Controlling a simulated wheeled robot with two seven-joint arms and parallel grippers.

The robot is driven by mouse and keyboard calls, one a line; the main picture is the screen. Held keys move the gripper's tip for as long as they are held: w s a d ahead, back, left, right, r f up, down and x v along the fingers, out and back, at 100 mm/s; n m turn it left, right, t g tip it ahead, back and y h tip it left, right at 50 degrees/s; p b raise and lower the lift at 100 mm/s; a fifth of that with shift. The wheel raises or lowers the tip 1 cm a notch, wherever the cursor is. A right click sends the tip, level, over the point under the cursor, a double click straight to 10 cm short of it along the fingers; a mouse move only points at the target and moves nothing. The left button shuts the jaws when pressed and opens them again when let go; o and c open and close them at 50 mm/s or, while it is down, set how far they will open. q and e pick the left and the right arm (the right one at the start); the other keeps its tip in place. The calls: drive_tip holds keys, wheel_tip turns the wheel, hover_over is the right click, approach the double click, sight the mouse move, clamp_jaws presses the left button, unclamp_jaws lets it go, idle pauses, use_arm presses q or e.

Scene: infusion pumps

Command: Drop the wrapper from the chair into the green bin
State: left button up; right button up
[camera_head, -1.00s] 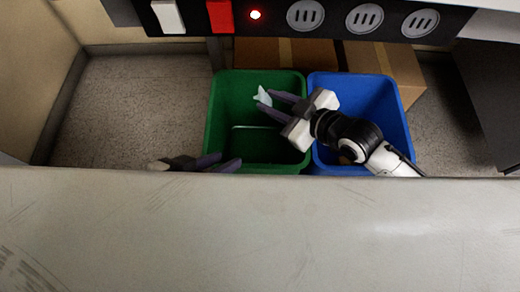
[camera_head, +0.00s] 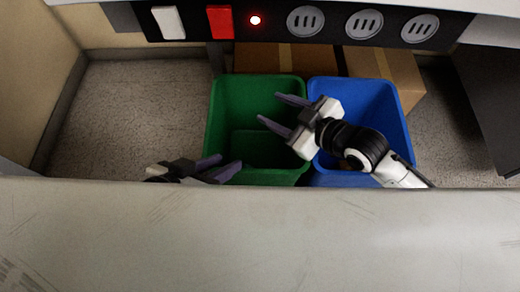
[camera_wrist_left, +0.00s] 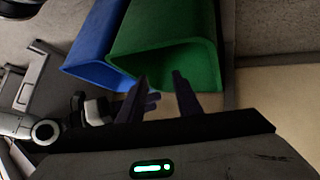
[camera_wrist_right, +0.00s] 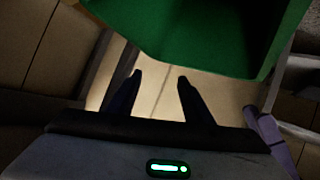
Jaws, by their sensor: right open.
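The green bin (camera_head: 225,95) stands on the floor, open at the top. It also shows in the left wrist view (camera_wrist_left: 150,45) and the right wrist view (camera_wrist_right: 200,35). My right gripper (camera_head: 268,107) is open and empty, its fingers over the green bin's opening. In the right wrist view, its fingers (camera_wrist_right: 159,78) are apart with nothing between them. My left gripper (camera_head: 222,165) is open and empty, low at the bin's near left edge. The wrapper is not visible in any current view. The bin's near interior is partly hidden.
A blue bin (camera_head: 396,110) stands to the right of the green one, under my right arm. Cardboard boxes (camera_head: 405,75) are behind the bins. A panel with switches and sockets (camera_head: 310,22) hangs above. Bare floor (camera_head: 125,115) lies to the left.

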use_arm(q)
drive_tip(key=shift+s+a+f+y+p, duration=0.3)
drive_tip(key=shift+a+f+p, duration=0.2)
drive_tip(key=shift+p, duration=0.25)
drive_tip(key=shift+s+a+f+y+p, duration=0.15)
drive_tip(key=shift+a+f+y+p, duration=0.25)
drive_tip(key=shift+p, duration=0.35)
use_arm(e)
drive_tip(key=v, duration=0.9)
use_arm(q)
drive_tip(key=shift+a, duration=0.15)
use_arm(e)
drive_tip(key=shift+a, duration=0.1)
